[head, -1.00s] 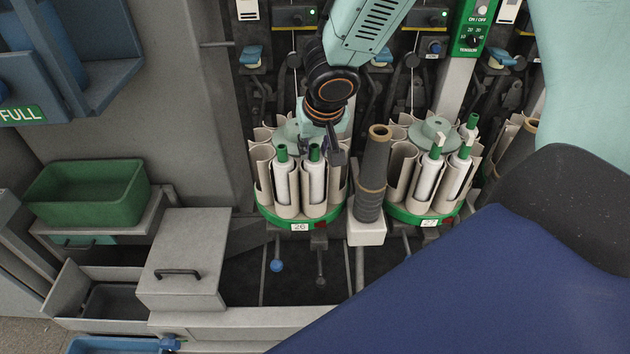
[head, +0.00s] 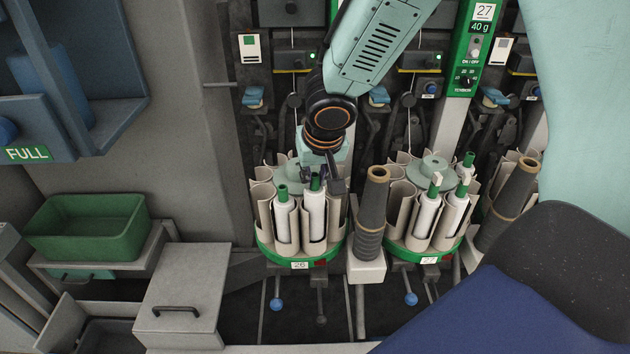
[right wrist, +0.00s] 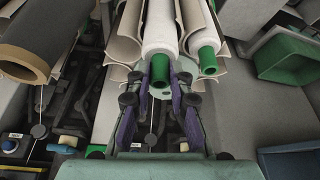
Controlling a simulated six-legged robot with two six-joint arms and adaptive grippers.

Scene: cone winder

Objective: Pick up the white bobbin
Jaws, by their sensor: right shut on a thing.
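The white bobbin (head: 314,215) has a dark green tip and stands upright in the front right pocket of the round magazine (head: 262,251) marked 26. My right gripper (head: 325,172) comes down from above and is shut on its green tip. In the right wrist view the purple fingers of this gripper (right wrist: 160,84) lie on both sides of the tip of the bobbin (right wrist: 160,32). The bobbin's tip stands a little higher than that of the similar bobbin (head: 283,220) to its left. My left gripper is not in view.
A dark cone-shaped tube (head: 373,205) stands close to the right of this magazine. A second magazine (head: 424,257), marked 27, holds several white bobbins further right. A green bin (head: 85,248) and a grey lidded box (head: 190,280) are at the left.

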